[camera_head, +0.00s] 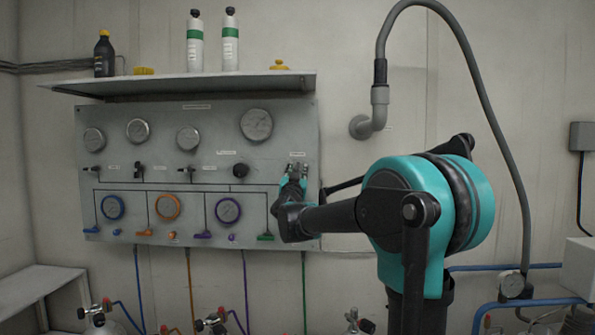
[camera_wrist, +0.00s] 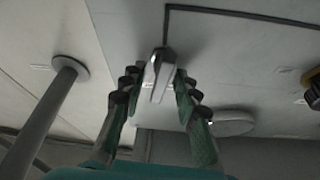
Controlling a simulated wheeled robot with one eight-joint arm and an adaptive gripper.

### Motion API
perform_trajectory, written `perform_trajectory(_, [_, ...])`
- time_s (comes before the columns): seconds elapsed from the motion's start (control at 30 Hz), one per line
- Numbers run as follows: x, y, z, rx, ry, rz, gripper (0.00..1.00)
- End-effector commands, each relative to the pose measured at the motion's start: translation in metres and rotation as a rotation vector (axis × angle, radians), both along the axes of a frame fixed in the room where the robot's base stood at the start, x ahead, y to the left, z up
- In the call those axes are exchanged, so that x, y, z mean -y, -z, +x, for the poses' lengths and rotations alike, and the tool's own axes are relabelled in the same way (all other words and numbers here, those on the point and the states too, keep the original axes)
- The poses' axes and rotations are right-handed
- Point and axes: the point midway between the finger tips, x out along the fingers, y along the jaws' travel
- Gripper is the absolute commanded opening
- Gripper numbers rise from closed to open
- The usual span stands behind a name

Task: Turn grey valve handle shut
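The grey valve handle (camera_wrist: 160,75) is a pale lever standing out from the panel in the wrist view. My gripper (camera_wrist: 160,82) has one finger on each side of it, with the fingertips very close to its sides. I cannot tell whether both fingers touch it. In the head view, my gripper (camera_head: 296,170) is at the right end of the grey panel (camera_head: 200,112), just under a small white label. My gripper and wrist largely hide the handle there.
A shelf (camera_head: 180,84) with bottles juts out above the panel. Several gauges and knobs lie left of my gripper, including a black knob (camera_head: 241,170). A grey pipe elbow (camera_head: 378,113) with a hose sticks out of the wall at the right. A green lever (camera_head: 265,237) sits lower on the panel.

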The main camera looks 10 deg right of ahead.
Motion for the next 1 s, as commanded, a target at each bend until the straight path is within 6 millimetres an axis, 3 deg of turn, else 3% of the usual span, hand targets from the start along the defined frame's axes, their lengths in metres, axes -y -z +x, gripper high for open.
perform_trajectory(0.03, [0.0, 0.0, -0.0001, 0.0, 0.0, 0.0, 0.23])
perform_trajectory(0.23, [0.0, 0.0001, -0.0002, 0.0, 0.0, 0.0, 0.0])
perform_trajectory(0.67, [-0.0001, 0.0, -0.0003, 0.008, 0.001, 0.034, 0.0])
perform_trajectory(1.0, [0.0004, 0.0004, -0.0002, 0.049, 0.0, 0.247, 0.0])
